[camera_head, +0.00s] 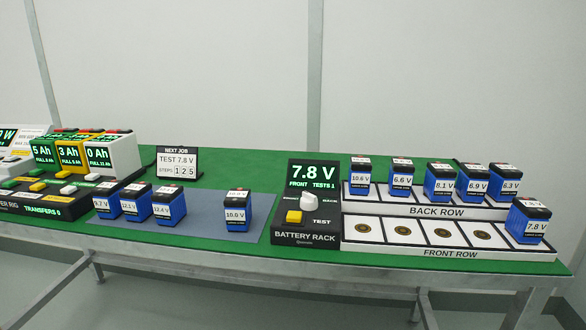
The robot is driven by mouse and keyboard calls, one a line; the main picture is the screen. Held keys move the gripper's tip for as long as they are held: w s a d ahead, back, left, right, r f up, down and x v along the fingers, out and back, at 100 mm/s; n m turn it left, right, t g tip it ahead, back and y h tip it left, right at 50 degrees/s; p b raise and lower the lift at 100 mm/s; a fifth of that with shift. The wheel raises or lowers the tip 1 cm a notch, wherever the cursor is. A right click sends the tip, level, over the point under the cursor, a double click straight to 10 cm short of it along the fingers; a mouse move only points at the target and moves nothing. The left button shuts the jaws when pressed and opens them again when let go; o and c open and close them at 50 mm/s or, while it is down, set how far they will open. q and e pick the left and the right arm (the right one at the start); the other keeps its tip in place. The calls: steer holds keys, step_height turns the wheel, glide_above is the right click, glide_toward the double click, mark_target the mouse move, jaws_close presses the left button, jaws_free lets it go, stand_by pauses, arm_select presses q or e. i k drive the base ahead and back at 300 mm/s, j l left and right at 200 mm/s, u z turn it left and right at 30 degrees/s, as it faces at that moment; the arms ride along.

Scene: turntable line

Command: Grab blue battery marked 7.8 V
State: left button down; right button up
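The blue battery marked 7.8 V (529,222) stands upright at the far right end of the front row of the battery rack. It has a black top and a white label. The rack's tester (312,200) shows 7.8 V, FRONT and TESTS 1 on its screen. Neither of my grippers is in view.
The back row (436,211) holds several blue batteries, including 8.1 V (439,183). The other front row slots (425,231) are empty. More batteries stand on a grey-blue mat (205,222). A job sign (177,162) reads TEST 7.8 V. A rig (75,155) stands left.

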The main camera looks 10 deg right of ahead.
mark_target(526, 222)
steer(key=z, duration=1.55)
